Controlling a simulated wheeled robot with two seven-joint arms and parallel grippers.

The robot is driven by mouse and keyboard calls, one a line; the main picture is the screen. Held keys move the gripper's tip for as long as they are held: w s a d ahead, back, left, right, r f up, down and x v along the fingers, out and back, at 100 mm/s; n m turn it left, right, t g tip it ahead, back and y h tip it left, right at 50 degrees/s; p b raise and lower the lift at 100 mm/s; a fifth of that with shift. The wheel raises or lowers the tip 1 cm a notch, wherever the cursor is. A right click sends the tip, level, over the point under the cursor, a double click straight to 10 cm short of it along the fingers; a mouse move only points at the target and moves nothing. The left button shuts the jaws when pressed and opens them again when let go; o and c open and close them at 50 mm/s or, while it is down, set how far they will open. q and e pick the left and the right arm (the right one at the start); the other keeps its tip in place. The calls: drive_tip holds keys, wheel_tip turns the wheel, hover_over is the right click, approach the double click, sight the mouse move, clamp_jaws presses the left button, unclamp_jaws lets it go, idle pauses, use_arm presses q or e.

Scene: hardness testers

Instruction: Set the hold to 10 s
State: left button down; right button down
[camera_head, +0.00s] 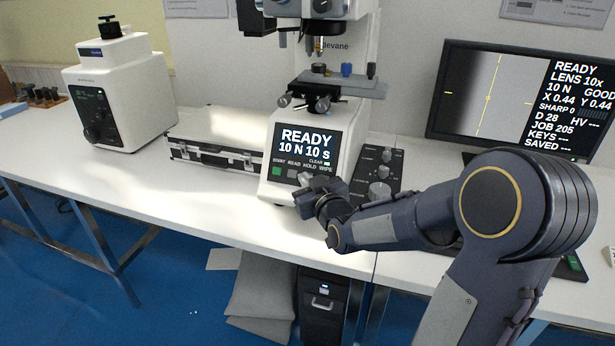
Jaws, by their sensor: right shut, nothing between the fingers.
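The hardness tester (262,172) stands on the white bench in the middle. Its front screen (307,146) reads READY, 10 N 10 s, with CLEAR and a small light at the lower right. Below the screen is a row of labels reading roughly START, READ, HOLD, WIPE, with a green button (277,171) at the left. My right gripper (306,180) is shut and empty at the front panel under the HOLD label. My left gripper is not in view.
A control box with knobs (380,168) stands right of the tester, close to my right arm. A monitor (520,100) stands behind at the right. A silver case (215,140) and another white machine (118,95) are at the left. The front left of the bench (190,205) is clear.

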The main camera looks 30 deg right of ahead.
drive_tip(key=shift+s+a+r+p, duration=0.65)
drive_tip(key=shift+s+a+p, duration=0.05)
drive_tip(key=shift+a, duration=0.15)
drive_tip(key=shift+s+a+r+p, duration=0.65)
drive_tip(key=shift+a+p, duration=0.05)
drive_tip(key=shift+a, duration=0.1)
drive_tip(key=s+a+r+g+y+p, duration=0.1)
drive_tip(key=s+a+g+y+p, duration=0.2)
drive_tip(key=s, duration=1)
drive_tip(key=s+a+r+m+g+y+p, duration=0.1)
drive_tip(key=s+a+g+y+p, duration=0.2)
drive_tip(key=s, duration=1.1)
drive_tip(key=a+g+p, duration=0.2)
drive_tip(key=a+g, duration=0.2)
drive_tip(key=g, duration=0.1)
drive_tip(key=shift+a+r, duration=0.2)
drive_tip(key=shift+a, duration=0.1)
